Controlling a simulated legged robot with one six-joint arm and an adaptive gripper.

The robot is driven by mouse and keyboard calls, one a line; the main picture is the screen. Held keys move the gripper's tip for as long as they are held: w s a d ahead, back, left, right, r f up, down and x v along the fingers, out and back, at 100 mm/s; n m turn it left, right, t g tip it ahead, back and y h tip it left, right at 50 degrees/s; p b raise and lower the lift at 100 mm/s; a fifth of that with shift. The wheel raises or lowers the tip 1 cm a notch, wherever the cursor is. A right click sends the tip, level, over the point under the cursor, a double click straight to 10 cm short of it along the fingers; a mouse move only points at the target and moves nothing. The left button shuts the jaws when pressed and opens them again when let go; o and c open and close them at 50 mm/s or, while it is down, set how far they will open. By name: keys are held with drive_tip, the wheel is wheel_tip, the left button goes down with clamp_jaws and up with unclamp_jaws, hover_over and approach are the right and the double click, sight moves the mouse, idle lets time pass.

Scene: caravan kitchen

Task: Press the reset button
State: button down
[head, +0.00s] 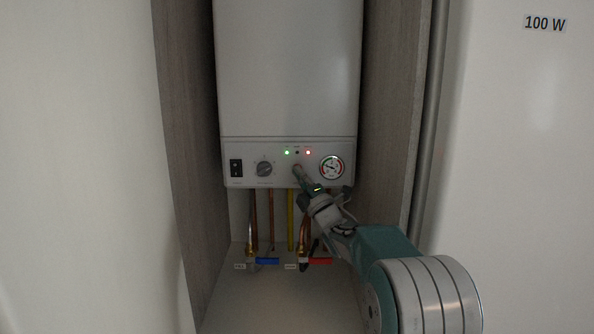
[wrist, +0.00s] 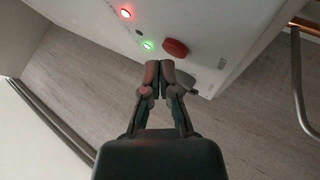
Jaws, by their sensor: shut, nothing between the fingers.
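The reset button is a round red knob (wrist: 175,47) on the white boiler front in the wrist view. My gripper (wrist: 159,66) is shut and empty, with its fingertips just short of the button's edge in the picture. I cannot tell whether they touch it. In the head view my gripper (head: 301,174) reaches up to the lower middle of the boiler panel (head: 210,160), below the lights. It largely covers the button there.
A lit green light (head: 287,153) and red light (head: 308,153) sit above my gripper. A black switch (head: 236,168) and a grey dial (head: 264,169) are to the left, a round gauge (head: 332,167) to the right. Pipes with blue (head: 267,261) and red (head: 321,261) handles hang below. Wooden side walls flank the boiler.

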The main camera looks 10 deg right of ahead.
drive_tip(key=shift+w+d+r, duration=0.1)
drive_tip(key=shift+w, duration=0.35)
idle(0.3)
drive_tip(key=shift+s, duration=0.55)
drive_tip(key=s+a, duration=0.1)
drive_tip(key=s, duration=0.5)
drive_tip(key=shift+a, duration=0.2)
idle(0.7)
